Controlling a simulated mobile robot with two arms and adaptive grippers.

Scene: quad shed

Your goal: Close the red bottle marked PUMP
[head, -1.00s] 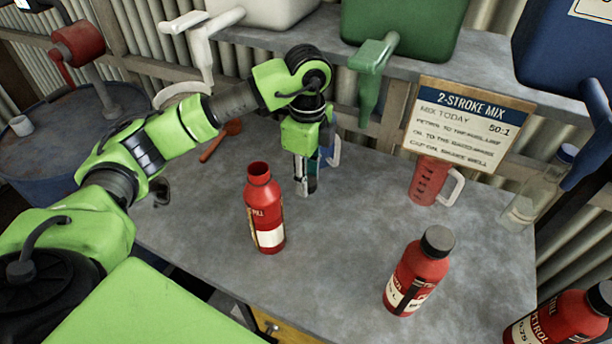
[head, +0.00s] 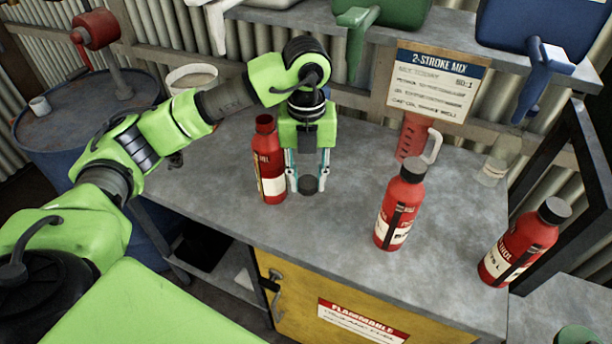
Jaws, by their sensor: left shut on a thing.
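An uncapped red bottle (head: 268,160) stands upright on the grey bench, its mouth open at the top. I cannot read its full label, so the word PUMP is not legible. My left gripper (head: 308,183) points down just to the right of this bottle. It is shut on a dark round cap (head: 309,185), held between the fingertips, apart from the bottle's mouth and lower than it. My right gripper is not in view.
Two red bottles with black caps stand to the right, one mid-bench (head: 400,207) and one near the right end (head: 524,242). A red jug (head: 412,137) and clear bottle (head: 497,160) stand behind. A mix sign (head: 437,82) hangs above. The bench front is clear.

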